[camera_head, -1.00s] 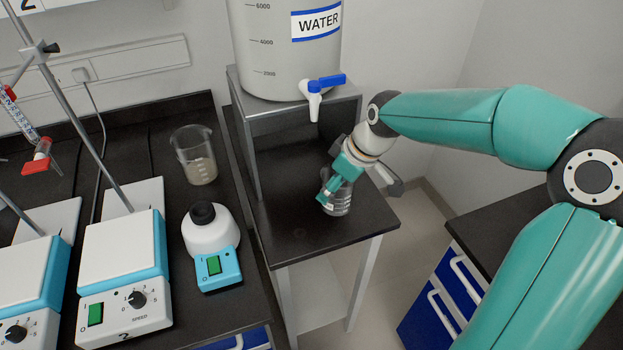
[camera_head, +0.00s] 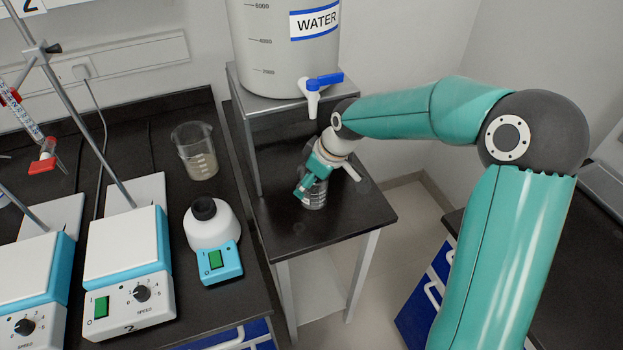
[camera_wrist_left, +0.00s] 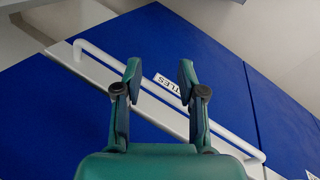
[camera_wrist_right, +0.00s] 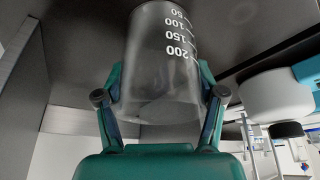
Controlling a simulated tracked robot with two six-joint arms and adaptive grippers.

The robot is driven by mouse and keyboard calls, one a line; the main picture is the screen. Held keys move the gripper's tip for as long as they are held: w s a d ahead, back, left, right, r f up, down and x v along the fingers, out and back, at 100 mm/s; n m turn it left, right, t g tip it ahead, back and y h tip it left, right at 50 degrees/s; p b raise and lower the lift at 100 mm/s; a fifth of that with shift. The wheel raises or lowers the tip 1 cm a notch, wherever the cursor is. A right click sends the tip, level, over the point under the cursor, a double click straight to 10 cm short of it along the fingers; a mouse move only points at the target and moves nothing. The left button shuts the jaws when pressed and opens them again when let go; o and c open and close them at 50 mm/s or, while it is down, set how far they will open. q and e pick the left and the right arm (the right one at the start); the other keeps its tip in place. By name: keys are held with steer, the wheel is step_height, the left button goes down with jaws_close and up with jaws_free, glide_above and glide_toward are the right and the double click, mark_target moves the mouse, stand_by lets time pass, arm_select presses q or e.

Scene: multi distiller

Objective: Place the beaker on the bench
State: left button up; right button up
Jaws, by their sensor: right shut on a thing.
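A clear graduated beaker (camera_head: 315,197) is at the small black-topped table (camera_head: 350,214) beneath the water tank. My right gripper (camera_head: 312,180) is shut on it from above and behind. In the right wrist view the beaker (camera_wrist_right: 163,70) sits between both fingers, with white marks up to 200 showing. I cannot tell whether its base touches the table top. The black bench (camera_head: 228,150) is to the left of the small table. My left gripper (camera_wrist_left: 158,80) is open and empty in the left wrist view, facing a blue drawer front; it is not in the head view.
A second beaker (camera_head: 195,152) stands on the bench behind a white and blue device (camera_head: 212,240). Hotplate stirrers (camera_head: 128,255) and a burette stand fill the bench's left. The water tank (camera_head: 283,50) stands on a metal shelf (camera_head: 256,116) with its tap overhanging.

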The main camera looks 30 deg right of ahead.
steer(key=o, duration=1.2)
steer(key=v, duration=1.2)
